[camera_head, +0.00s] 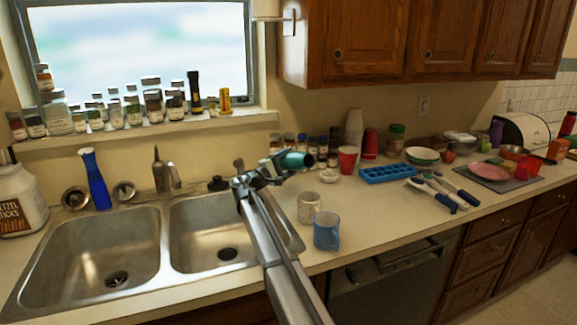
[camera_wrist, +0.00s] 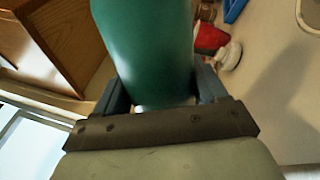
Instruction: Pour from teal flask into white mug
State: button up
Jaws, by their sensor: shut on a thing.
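The teal flask (camera_head: 295,160) is held in my gripper (camera_head: 270,170), up above the counter behind the right sink basin. It lies nearly level, its dark end to the right. In the wrist view the flask (camera_wrist: 148,45) fills the middle between my fingers (camera_wrist: 155,92), which are shut on it. A whitish, mug-sized vessel (camera_head: 309,208) stands upright on the counter, below and in front of the flask. I cannot make out a handle on it. The flask is apart from it.
The double sink (camera_head: 95,255) lies left. Cups, including a red one (camera_head: 347,160), a small white lidded thing (camera_head: 329,175) and a blue ice tray (camera_head: 387,174) stand right of the flask. Wooden cabinets (camera_head: 370,45) hang above. Counter right of the blue mug is clear.

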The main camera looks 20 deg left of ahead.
aim_at(304, 168)
jog(key=n, duration=0.1)
jog(key=r+n, duration=0.1)
jog(key=d+n+y, duration=0.1)
jog(key=n, duration=0.1)
jog(key=shift+s+d+r, duration=0.1)
jog(key=shift+s+r, duration=0.2)
jog(key=shift+s, duration=0.1)
jog(key=n, duration=0.1)
jog(key=d+n, duration=0.1)
jog(key=s+d+n+y, duration=0.1)
jog(key=n, duration=0.1)
jog(key=shift+r, duration=0.3)
jog(key=n, duration=0.1)
jog(key=s+d+n, duration=0.1)
jog(key=d+n, duration=0.1)
jog(key=n, duration=0.1)
jog(key=shift+s+d+g, duration=0.2)
jog(key=shift+s+g, duration=0.1)
jog(key=shift+s+d+f+n+y, duration=0.2)
jog(key=shift+d+n, duration=0.2)
jog(key=shift+n, duration=0.15)
jog(key=shift+s+d+f+n+y, duration=0.15)
jog(key=shift+s+d+n, duration=0.1)
jog(key=shift+d+n, duration=0.2)
jog(key=shift+s+d+f+n+y, duration=0.1)
jog(key=shift+s+d+n+y, duration=0.1)
jog(key=shift+d+n, duration=0.3)
jog(key=shift+a, duration=0.15)
